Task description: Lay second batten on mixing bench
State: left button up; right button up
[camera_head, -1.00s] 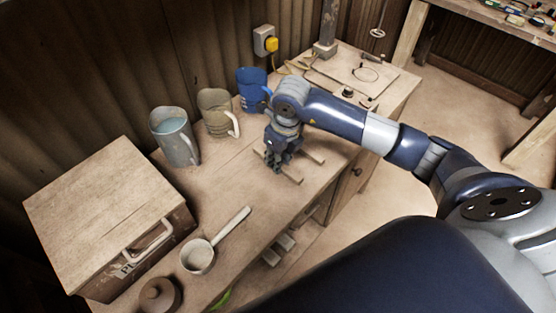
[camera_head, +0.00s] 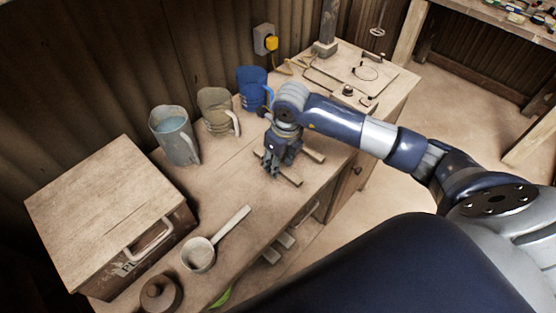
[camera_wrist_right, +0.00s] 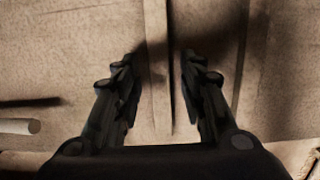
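Two pale wooden battens lie on the mixing bench (camera_head: 222,180). The nearer batten (camera_head: 290,179) passes below my right gripper (camera_head: 271,175); the other batten (camera_head: 314,154) lies farther right, partly hidden by my wrist. In the right wrist view, a batten (camera_wrist_right: 156,60) runs lengthwise between the spread fingers of my right gripper (camera_wrist_right: 160,68), with space on either side. A second parallel strip (camera_wrist_right: 252,75) at the right looks like the other batten. My right gripper is open, low over the bench. My left gripper is not in view.
A grey jug (camera_head: 176,140), a beige jug (camera_head: 217,112) and a blue jug (camera_head: 252,88) stand along the wall. A board with tools (camera_head: 350,72) lies at the far end.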

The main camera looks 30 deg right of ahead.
aim_at(283, 169)
notch_tip(283, 169, up, 12)
jog(key=s+b, duration=0.1)
jog(key=b, duration=0.1)
jog(key=shift+s+d, duration=0.3)
jog(key=shift+s, duration=0.05)
